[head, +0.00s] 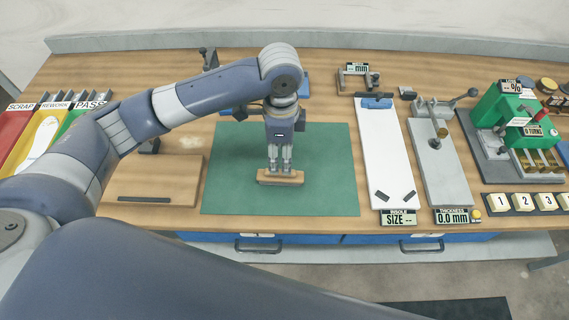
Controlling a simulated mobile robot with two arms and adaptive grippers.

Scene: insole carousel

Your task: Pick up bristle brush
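The bristle brush (280,178) is a light-brown wooden block lying on the green mat (325,165) in the middle of the bench. My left gripper (279,166) comes down from above, and its fingers reach the top of the brush near its middle. The fingertips are too small to tell whether they are closed on the brush or just around it. The underside of the brush is hidden. My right gripper is not in view.
A wooden board (155,180) lies left of the mat. A white sizing board (387,155) and a grey thickness gauge (437,165) stand to the right, with a green machine (505,120) beyond. Scrap, rework and pass bins (40,140) are far left.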

